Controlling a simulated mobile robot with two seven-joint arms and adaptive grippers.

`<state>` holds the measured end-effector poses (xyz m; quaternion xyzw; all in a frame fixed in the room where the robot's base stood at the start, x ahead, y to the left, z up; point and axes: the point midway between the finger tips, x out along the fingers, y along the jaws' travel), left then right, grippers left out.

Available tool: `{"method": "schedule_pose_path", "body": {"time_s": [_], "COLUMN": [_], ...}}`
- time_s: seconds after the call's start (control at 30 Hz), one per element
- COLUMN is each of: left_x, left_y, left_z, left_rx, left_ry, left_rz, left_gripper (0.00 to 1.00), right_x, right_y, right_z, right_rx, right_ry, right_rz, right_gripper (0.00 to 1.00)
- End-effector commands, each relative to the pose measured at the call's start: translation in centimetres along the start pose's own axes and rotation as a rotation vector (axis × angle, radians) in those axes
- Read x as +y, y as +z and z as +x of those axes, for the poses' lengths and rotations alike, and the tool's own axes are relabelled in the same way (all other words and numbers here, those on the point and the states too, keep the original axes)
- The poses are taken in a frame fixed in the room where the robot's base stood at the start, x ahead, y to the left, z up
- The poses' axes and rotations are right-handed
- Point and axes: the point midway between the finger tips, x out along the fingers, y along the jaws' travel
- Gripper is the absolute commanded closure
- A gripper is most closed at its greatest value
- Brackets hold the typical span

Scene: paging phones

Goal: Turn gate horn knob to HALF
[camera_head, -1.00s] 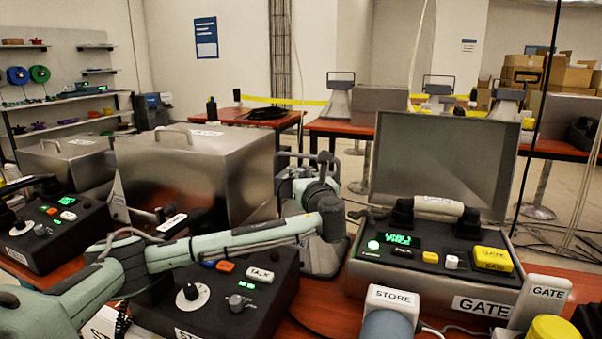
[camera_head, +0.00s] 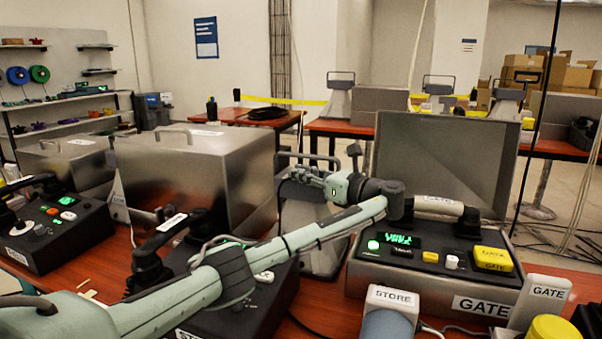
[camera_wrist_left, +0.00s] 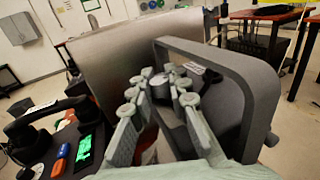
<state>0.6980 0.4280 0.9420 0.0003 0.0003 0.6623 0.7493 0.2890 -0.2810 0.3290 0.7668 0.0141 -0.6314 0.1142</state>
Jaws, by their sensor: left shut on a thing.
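A grey horn (camera_head: 318,235) with a bracket handle (camera_head: 310,158) stands on the red table, left of the phone marked GATE (camera_head: 440,255). I cannot read the horn's own label. My left gripper (camera_head: 308,177) reaches in from the right of the horn, at the top of its back. In the left wrist view the left gripper's fingers (camera_wrist_left: 173,78) are shut on a small grey knob (camera_wrist_left: 184,84), inside the dark handle loop (camera_wrist_left: 262,85). The fingers hide most of the knob, and I cannot read its setting. My right gripper is not in view.
The GATE phone has its handset (camera_head: 440,206) in place, close to my left wrist. My forearm crosses over the STORE phone (camera_head: 240,310). A steel box (camera_head: 195,165) stands behind it. A white STORE block (camera_head: 392,298) is at the front.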

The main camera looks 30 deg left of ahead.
Motion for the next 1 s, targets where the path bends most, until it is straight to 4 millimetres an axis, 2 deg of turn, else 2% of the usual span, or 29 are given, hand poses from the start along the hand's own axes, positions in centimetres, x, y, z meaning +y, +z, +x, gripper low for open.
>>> {"method": "schedule_pose_path", "body": {"time_s": [0.63, 0.67, 0.8, 1.0], "left_x": [0.0, 0.0, 0.0, -0.01], "left_y": [-0.04, -0.05, -0.04, -0.02], "left_z": [-0.01, -0.01, 0.0, 0.02], "left_rx": [0.001, 0.001, 0.0, 0.0], "left_ry": [0.054, 0.054, 0.054, 0.054], "left_rz": [-0.001, -0.001, -0.001, 0.0], "left_gripper": [1.0, 0.81, 0.63, 0.61], "right_x": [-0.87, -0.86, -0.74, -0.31], "right_y": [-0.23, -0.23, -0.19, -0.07], "right_z": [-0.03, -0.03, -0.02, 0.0], "right_rx": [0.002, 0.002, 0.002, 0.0], "right_ry": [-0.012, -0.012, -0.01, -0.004], "right_rz": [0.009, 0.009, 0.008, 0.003], "right_gripper": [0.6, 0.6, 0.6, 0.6]}}
